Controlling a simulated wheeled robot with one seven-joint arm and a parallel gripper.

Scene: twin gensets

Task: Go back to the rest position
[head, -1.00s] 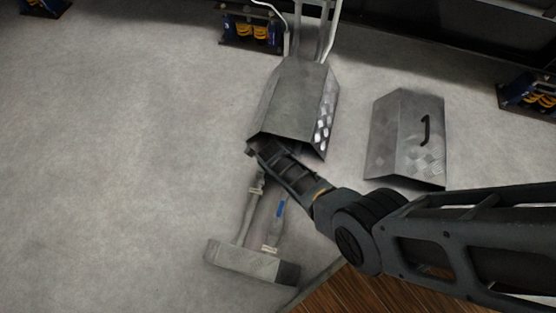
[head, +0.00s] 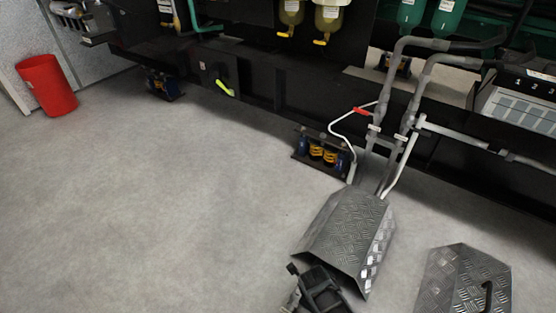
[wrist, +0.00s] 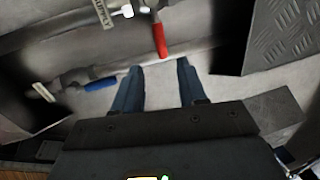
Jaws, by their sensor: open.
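My gripper (wrist: 160,66) is open in the wrist view, its two blue-grey fingers apart with nothing between them. Just beyond the fingertips is a red valve handle (wrist: 160,38) on a pipe; I cannot tell whether they touch. A blue handle (wrist: 100,85) lies to the left of the fingers. In the head view part of my arm's end shows at the bottom, beside the lower end of a treadplate cover (head: 345,235); the fingertips cannot be made out there.
A second treadplate cover (head: 450,280) with a black handle lies at the lower right. Pipes (head: 405,125) rise behind the first cover. A spring mount (head: 322,155) stands by the black frame. A red bin (head: 47,85) is at the far left. The grey floor at left is clear.

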